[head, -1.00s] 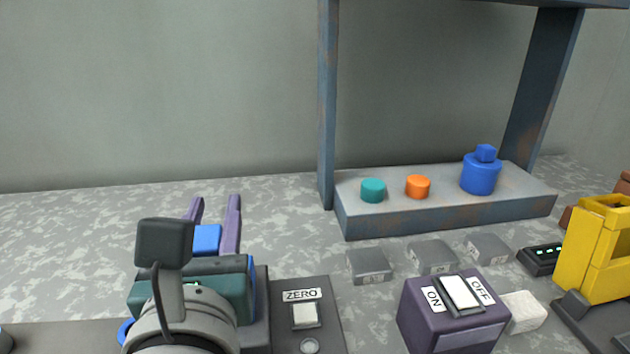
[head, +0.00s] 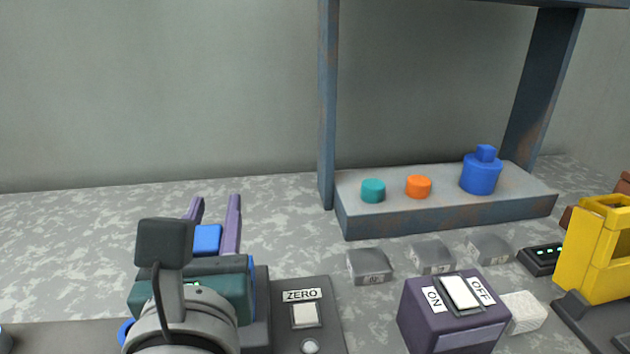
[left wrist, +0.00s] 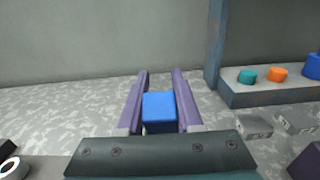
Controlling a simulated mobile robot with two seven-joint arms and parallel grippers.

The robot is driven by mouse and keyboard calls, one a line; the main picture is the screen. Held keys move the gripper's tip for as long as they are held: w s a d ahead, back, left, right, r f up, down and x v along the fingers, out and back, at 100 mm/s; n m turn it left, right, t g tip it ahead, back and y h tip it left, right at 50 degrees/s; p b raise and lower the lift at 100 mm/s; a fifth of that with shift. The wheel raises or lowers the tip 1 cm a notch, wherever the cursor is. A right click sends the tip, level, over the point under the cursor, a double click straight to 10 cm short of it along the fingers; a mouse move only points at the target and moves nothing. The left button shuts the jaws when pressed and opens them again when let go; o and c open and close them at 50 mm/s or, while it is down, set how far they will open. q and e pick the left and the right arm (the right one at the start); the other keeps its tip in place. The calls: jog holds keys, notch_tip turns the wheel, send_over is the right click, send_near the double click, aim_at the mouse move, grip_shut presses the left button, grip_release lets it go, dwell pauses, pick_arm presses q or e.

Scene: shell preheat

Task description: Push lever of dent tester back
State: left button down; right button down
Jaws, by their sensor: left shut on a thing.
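My left gripper (head: 214,208) is at the lower left of the head view, its two purple fingers pointing away from me. It is shut on a blue block (head: 207,240), which also shows between the fingers in the left wrist view (left wrist: 158,107). My wrist and gripper body hide much of the grey device (head: 321,300) with a ZERO label and a pale button. I cannot tell whether the blue block is the dent tester's lever knob, as what lies below it is hidden. My right gripper is not in view.
A purple ON/OFF switch box (head: 453,315) stands right of the ZERO panel, with several small grey blocks (head: 369,267) behind it. A shelf (head: 440,217) holds a teal cylinder (head: 373,191), an orange cylinder (head: 418,187) and a blue knobbed weight (head: 480,175). A yellow frame (head: 597,250) stands far right.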

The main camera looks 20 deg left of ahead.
pick_arm(q)
jog(key=shift+w+r+p, duration=0.1)
jog(key=shift+r+p, duration=0.05)
jog(key=shift+p, duration=0.25)
jog(key=w+a+f+g+h+p, duration=0.3)
jog(key=w+g+p, duration=0.3)
jog(key=p, duration=1)
jog(key=shift+a+g+h, duration=0.4)
jog(key=shift+g+h, duration=0.3)
jog(key=shift+g, duration=0.1)
jog(key=shift+s+f, duration=0.15)
jog(key=shift+f, duration=0.1)
jog(key=c, duration=0.6)
grip_release()
jog(key=shift+o, duration=0.2)
jog(key=shift+r, duration=0.1)
